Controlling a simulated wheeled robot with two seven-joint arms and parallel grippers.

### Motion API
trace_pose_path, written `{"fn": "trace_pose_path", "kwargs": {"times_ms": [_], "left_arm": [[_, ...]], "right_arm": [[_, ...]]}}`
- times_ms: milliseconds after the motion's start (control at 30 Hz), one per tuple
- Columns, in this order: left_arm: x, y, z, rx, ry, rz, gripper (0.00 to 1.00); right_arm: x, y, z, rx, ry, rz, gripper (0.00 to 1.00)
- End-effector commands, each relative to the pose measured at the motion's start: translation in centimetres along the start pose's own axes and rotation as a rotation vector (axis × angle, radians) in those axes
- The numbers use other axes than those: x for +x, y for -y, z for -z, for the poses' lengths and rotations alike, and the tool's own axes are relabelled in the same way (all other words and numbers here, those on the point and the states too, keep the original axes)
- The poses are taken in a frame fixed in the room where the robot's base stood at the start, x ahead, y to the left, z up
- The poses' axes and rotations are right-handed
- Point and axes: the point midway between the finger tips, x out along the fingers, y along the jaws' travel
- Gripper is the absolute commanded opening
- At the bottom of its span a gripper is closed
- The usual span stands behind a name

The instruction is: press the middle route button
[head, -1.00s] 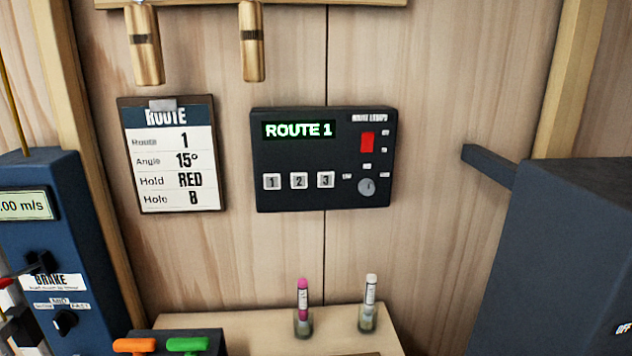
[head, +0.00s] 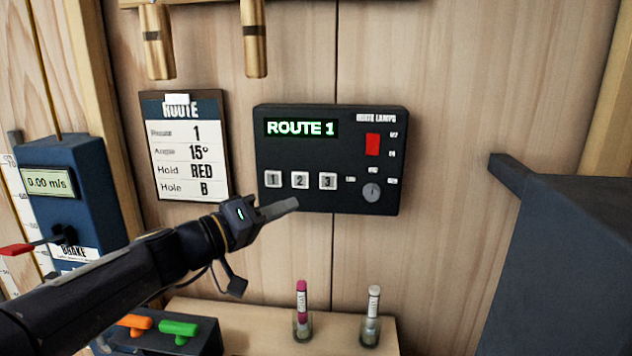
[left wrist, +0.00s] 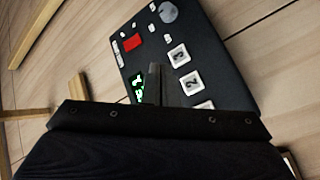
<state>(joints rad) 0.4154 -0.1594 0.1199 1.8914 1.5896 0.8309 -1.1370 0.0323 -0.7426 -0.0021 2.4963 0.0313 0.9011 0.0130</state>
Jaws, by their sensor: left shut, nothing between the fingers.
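The dark route panel (head: 345,148) is on the wooden wall, with a green "ROUTE 1" display and a row of three pale buttons. The middle button, marked 2 (head: 300,180), is between button 1 (head: 273,179) and button 3 (head: 328,181). My left gripper (head: 292,204) is shut and empty, its tip just below button 2 in the head view. In the left wrist view the shut fingers (left wrist: 152,84) point at the panel, beside button 2 (left wrist: 192,82); button 3 (left wrist: 179,55) also shows there. I cannot tell whether the tip touches the panel. My right gripper is out of view.
A route card (head: 187,150) hangs left of the panel. Below it, a shelf (head: 255,325) holds two capped vials (head: 302,310). A blue brake box (head: 75,190) is at left, a dark box (head: 570,260) at right. Wooden pegs (head: 254,40) hang above.

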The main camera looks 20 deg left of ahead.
Motion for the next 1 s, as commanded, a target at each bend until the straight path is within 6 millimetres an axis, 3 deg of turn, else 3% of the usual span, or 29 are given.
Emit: {"fn": "trace_pose_path", "kwargs": {"times_ms": [433,867,1000], "left_arm": [[0.5,0.2,0.4,-0.003,0.001,0.001,0.00],[4.5,3.0,3.4,-0.005,0.002,0.001,0.00],[5.4,4.0,3.8,-0.001,0.001,0.000,0.00]], "right_arm": [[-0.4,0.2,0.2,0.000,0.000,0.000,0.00],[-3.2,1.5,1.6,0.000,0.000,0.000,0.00],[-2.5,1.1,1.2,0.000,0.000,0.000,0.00]]}}
